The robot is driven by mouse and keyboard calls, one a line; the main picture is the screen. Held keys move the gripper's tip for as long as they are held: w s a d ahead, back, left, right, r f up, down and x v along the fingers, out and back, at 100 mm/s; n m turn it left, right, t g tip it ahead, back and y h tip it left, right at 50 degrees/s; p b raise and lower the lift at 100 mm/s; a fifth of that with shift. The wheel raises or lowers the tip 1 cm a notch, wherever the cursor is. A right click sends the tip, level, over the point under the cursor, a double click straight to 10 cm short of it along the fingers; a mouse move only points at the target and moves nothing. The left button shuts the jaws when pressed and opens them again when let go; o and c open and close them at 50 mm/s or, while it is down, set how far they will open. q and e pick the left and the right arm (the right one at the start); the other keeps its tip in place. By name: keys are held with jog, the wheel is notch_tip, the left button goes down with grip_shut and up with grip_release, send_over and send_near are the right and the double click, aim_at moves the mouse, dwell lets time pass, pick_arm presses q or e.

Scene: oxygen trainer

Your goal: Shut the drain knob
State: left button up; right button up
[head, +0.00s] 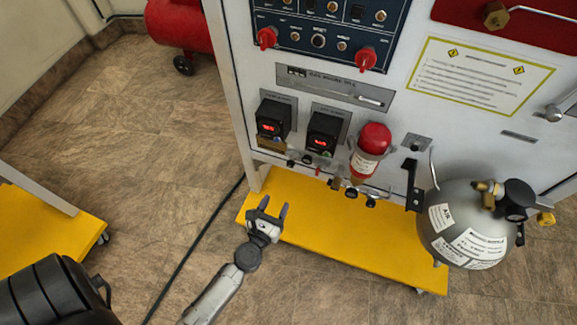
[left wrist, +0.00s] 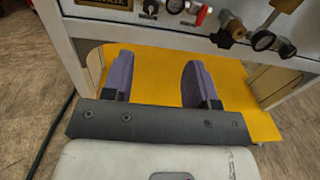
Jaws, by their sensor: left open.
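A row of small knobs runs along the lower edge of the white panel (head: 400,135). It includes dark round knobs (head: 371,202) below the red-topped cylinder (head: 368,150). In the left wrist view, a red knob (left wrist: 203,15) and dark round knobs (left wrist: 264,40) show along the top. I cannot tell which one is the drain knob. My left gripper (head: 275,204) is open and empty, in front of and below the row, over the yellow base. In the left wrist view its fingers (left wrist: 158,62) are apart with only the yellow base between them.
The yellow base (head: 340,255) juts out under the panel. A grey air tank (head: 455,215) stands at the right. Two boxes with red displays (head: 272,120) are above the knobs. A black cable (head: 200,240) lies on the floor, and a red tank (head: 180,22) stands behind.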

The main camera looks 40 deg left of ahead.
aim_at(289, 165)
pick_arm(q)
jog(key=w+a+n, duration=0.1)
jog(key=w+a, duration=0.1)
jog(key=w, duration=0.2)
jog(key=w+a+n, duration=0.1)
jog(key=w, duration=0.3)
jog(key=w+a+n, duration=0.1)
jog(key=w+a, duration=0.1)
jog(key=w, duration=0.2)
jog(key=shift+w+a+r+n+y, duration=0.15)
jog(key=shift+w+a+n+y, duration=0.15)
jog(key=shift+w+y, duration=0.1)
jog(key=c, duration=0.9)
